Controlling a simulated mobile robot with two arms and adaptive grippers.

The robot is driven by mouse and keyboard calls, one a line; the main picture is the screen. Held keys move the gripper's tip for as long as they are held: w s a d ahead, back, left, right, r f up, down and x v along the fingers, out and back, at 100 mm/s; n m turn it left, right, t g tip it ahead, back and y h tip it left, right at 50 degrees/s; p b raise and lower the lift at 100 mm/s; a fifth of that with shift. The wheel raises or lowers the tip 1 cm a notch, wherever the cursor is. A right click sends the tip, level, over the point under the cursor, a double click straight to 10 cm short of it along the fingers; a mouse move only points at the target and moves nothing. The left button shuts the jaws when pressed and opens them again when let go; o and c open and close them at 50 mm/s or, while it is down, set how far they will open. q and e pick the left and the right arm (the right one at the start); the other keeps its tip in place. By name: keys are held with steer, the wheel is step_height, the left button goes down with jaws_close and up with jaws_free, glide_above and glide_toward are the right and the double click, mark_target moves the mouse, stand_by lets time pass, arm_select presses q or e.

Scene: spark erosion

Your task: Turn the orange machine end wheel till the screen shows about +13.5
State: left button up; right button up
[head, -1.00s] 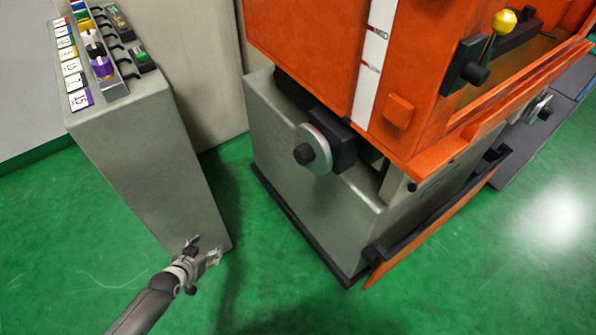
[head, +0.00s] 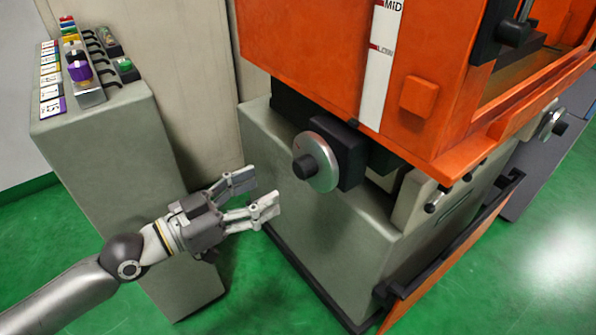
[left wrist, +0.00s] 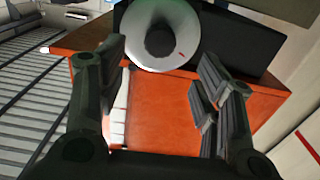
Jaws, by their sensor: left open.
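The end wheel (head: 322,163) is a silver disc with a dark central knob, on a black block at the end of the orange machine (head: 350,60). In the left wrist view the wheel (left wrist: 185,45) shows at the top, with a small red mark on its face and its top edge cut off. My left gripper (head: 258,192) is open and empty, to the left of the wheel and a little below it in the head view, apart from it. Its two fingers (left wrist: 160,85) frame the space below the wheel in the wrist view. The screen and my right gripper are not in view.
A grey cabinet (head: 120,160) with coloured labelled holders on top stands at the left, close to my left arm. The machine's grey base (head: 330,240) is below the wheel. A second handwheel (head: 552,125) is at the far right. Green floor (head: 260,300) lies open in front.

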mark_target(298, 172)
arm_select(q)
steer(key=p+x, duration=0.1)
steer(key=x, duration=0.7)
steer(key=shift+r+p, duration=0.1)
steer(key=shift+p, duration=0.3)
steer(key=shift+x, duration=0.8)
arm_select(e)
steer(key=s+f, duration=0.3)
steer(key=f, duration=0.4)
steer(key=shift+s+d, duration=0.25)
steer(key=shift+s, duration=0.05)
arm_select(q)
steer(key=c, duration=1)
steer(key=shift+n+p, duration=0.3)
steer(key=shift+n, duration=0.4)
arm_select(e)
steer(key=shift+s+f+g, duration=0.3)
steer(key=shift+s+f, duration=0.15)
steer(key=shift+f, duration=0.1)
